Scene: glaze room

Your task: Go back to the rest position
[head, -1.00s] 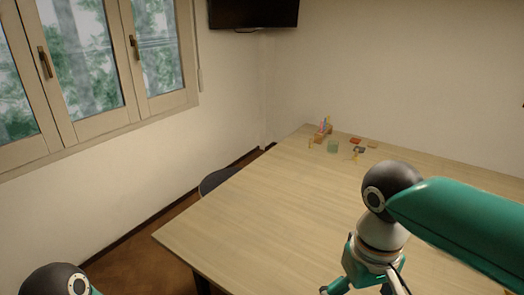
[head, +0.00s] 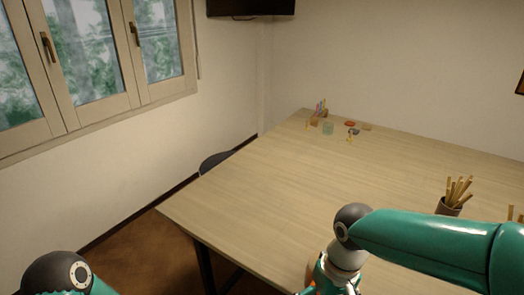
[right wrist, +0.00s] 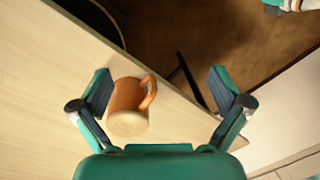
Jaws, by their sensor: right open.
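My right gripper (right wrist: 164,92) is open in the right wrist view, its two dark-padded fingers spread wide. An orange mug (right wrist: 128,97) with a handle and a pale round end shows between the fingers, nearer the left one, close to the table's edge. A gap separates it from the right finger; I cannot tell whether it touches the left one. In the head view, my right arm bends down at the bottom, and its gripper is mostly cut off.
The wooden table (head: 270,190) is mostly bare. A cup of sticks (head: 451,204) stands at its right. A small rack with coloured items (head: 317,115), a greenish glass (head: 328,128) and small pieces lie at the far corner. A dark chair (head: 214,161) is by the left edge.

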